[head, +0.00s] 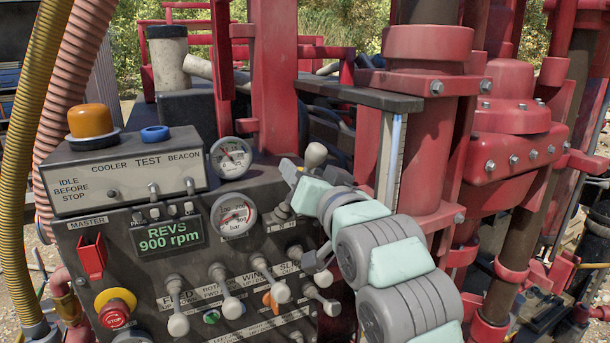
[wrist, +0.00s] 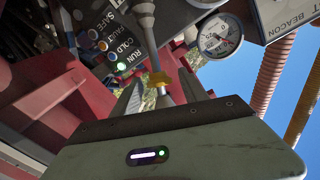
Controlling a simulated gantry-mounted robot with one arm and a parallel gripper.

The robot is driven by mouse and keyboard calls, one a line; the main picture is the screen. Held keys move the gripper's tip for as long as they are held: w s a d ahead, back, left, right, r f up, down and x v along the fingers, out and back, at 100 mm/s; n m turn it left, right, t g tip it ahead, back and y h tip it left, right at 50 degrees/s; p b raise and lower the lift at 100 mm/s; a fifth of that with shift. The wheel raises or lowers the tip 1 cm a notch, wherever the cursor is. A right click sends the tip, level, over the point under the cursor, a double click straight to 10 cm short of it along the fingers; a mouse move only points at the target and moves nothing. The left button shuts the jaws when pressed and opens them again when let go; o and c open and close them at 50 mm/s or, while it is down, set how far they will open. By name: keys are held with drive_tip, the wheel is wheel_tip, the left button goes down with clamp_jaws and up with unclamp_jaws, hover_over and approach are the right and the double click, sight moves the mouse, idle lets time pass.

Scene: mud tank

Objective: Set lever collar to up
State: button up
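I see no clear contact. In the head view my gripper (head: 303,218) is open at the right side of the control panel (head: 130,270). A grey lever knob (head: 316,155) shows just above it. The collar is hidden there, and I cannot tell whether it is up or down.
Several pale-knobbed levers (head: 228,305) and an orange piece (head: 271,302) are low on the panel. Gauges (head: 234,214) are left of my gripper. A red stop button (head: 115,308) is at lower left. Red machinery (head: 430,130) stands close on the right.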

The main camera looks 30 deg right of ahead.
drive_tip(key=s+a+b, duration=0.1)
drive_tip(key=s+b, duration=0.2)
drive_tip(key=s, duration=0.7)
drive_tip(key=shift+s+a, duration=0.25)
drive_tip(key=shift+s, duration=0.1)
